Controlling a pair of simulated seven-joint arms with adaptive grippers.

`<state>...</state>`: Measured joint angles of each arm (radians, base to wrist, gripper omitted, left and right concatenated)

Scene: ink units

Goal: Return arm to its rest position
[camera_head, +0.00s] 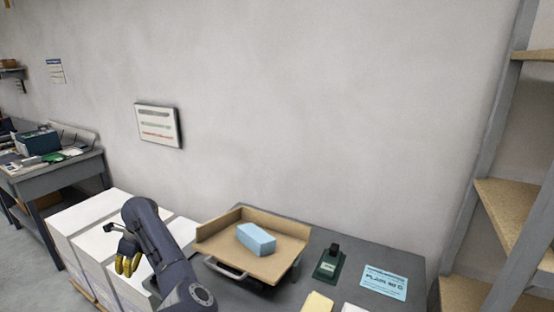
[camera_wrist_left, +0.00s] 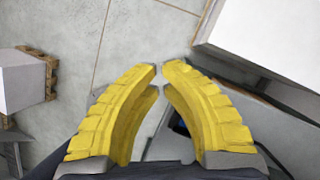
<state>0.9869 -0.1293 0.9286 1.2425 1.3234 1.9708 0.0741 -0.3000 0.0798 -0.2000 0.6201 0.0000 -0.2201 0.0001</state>
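My left arm rises from the bottom edge of the head view, bent at the elbow. Its gripper (camera_head: 128,268) hangs with yellow fingers pointing down, above and in front of the white stacks at the left. In the left wrist view, the two yellow fingers of the left gripper (camera_wrist_left: 160,72) curve inward until their tips nearly meet, with nothing held between them. Part of a white block and the tiled floor show beyond the fingertips. My right gripper is in neither view.
White stacks (camera_head: 90,212) stand close behind the left gripper. To the right, a dark table (camera_head: 345,255) bears a tan tray (camera_head: 213,232) holding a light blue block (camera_head: 256,239), a green stamp-like item (camera_head: 328,265) and a blue card (camera_head: 384,282). Shelves (camera_head: 515,205) stand far right.

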